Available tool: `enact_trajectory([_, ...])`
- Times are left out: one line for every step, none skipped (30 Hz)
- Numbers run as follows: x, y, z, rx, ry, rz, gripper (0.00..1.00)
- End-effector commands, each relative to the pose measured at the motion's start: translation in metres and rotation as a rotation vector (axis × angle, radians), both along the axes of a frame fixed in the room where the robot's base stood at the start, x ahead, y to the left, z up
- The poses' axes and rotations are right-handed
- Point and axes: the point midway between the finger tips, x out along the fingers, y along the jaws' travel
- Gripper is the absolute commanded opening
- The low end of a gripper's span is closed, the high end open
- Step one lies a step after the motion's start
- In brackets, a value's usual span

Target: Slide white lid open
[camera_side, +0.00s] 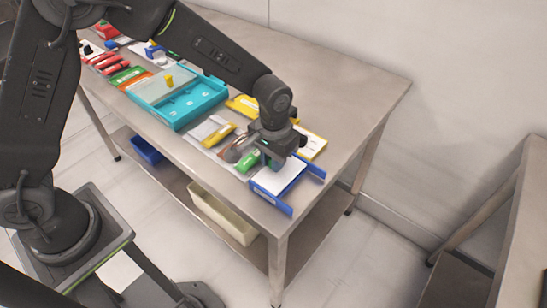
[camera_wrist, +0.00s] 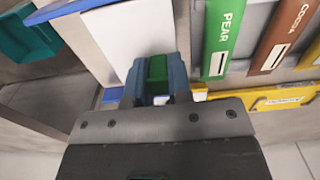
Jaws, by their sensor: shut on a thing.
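The white lid (camera_side: 282,178) lies on a blue box (camera_side: 272,198) near the right front end of the metal table. In the wrist view, the white lid (camera_wrist: 133,38) fills the upper middle, with a strip of the blue box (camera_wrist: 70,8) along its upper edge. A green handle (camera_wrist: 157,70) stands at the lid's edge. My gripper (camera_wrist: 160,82) is shut on this green handle, with a finger on each side. In the side view, my gripper (camera_side: 272,158) is over the lid's far left part and hides the handle.
A green PEAR holder (camera_wrist: 222,38) and a brown COCOA holder (camera_wrist: 283,38) stand close beside my gripper. A yellow holder (camera_wrist: 285,98) is near too. A teal tray (camera_side: 190,103) with a pale lid and yellow knob (camera_side: 169,80) lies farther left. The table's back right is clear.

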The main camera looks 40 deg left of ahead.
Motion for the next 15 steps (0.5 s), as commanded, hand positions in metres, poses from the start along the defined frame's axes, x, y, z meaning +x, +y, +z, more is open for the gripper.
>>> enact_trajectory([0.0, 0.0, 0.0, 0.0, 0.0, 0.0, 0.0])
enact_trajectory([0.0, 0.0, 0.0, 0.0, -0.001, 0.0, 0.0])
enact_trajectory([0.0, 0.0, 0.0, 0.0, -0.001, 0.0, 0.0])
enact_trajectory([0.0, 0.0, 0.0, 0.0, -0.001, 0.0, 0.0])
enact_trajectory([0.0, -0.001, 0.0, 0.0, -0.001, 0.0, 0.0])
enact_trajectory([0.0, -0.003, 0.0, 0.0, -0.001, -0.001, 0.0])
enact_trajectory([0.0, -0.006, 0.0, 0.0, -0.001, -0.002, 0.0])
enact_trajectory([0.001, -0.011, 0.0, -0.001, -0.001, -0.004, 0.0])
enact_trajectory([0.001, -0.019, 0.0, -0.001, -0.001, -0.005, 0.0])
enact_trajectory([0.001, -0.025, 0.0, -0.001, -0.001, -0.006, 0.0])
enact_trajectory([0.001, -0.033, 0.0, -0.001, -0.002, -0.007, 0.0])
enact_trajectory([0.0, -0.042, 0.0, -0.001, -0.002, -0.007, 0.0])
enact_trajectory([0.0, -0.049, 0.0, -0.001, -0.002, -0.006, 0.0])
enact_trajectory([0.001, -0.055, 0.0, -0.001, -0.001, -0.006, 0.0])
enact_trajectory([0.001, -0.062, 0.0, -0.002, -0.003, -0.005, 0.0])
